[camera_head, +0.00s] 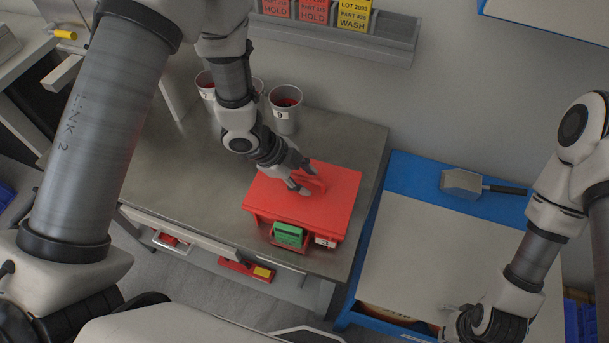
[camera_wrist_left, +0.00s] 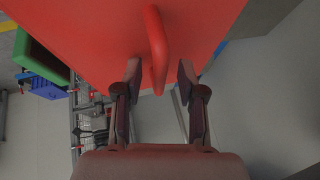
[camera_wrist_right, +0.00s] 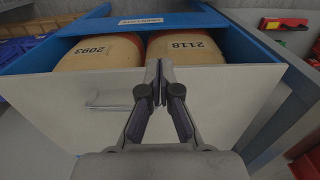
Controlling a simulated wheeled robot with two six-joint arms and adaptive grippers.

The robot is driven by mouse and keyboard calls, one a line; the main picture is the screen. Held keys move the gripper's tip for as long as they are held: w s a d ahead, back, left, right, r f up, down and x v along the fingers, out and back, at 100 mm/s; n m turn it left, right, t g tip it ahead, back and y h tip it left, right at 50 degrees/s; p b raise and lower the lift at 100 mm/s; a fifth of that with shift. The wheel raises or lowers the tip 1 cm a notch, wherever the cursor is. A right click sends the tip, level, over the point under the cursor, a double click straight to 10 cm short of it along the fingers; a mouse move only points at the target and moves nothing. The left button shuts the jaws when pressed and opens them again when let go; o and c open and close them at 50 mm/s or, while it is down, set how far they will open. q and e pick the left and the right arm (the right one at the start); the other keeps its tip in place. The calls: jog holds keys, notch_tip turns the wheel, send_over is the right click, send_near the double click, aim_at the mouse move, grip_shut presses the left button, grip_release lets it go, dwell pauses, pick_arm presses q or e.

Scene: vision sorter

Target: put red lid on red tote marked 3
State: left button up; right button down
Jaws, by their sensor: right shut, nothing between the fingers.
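The red lid (camera_head: 335,187) lies on top of the red tote (camera_head: 345,233), whose front carries a white label that looks like a 3. The lid covers the tote's top, so the inside is hidden. My left gripper (camera_head: 302,180) is at the lid's red handle. In the left wrist view its fingers (camera_wrist_left: 160,72) stand apart, one on each side of the handle (camera_wrist_left: 157,45), with a visible gap to it. My right gripper (camera_wrist_right: 160,68) is shut and empty, in front of an open blue-framed drawer, far from the tote.
A green block (camera_head: 288,234) sits in a red front bin below the lid. Metal cups (camera_head: 285,110) stand behind my left arm on the grey bench (camera_head: 185,180). The drawer holds two tan drums marked 2093 (camera_wrist_right: 100,52) and 2118 (camera_wrist_right: 185,48). A scoop (camera_head: 463,184) lies on the blue cabinet.

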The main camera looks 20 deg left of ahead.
pick_arm(q)
jog(key=shift+r, duration=0.1)
jog(key=v, duration=1.1)
jog(key=shift+a+r, duration=0.2)
jog(key=shift+r, duration=0.1)
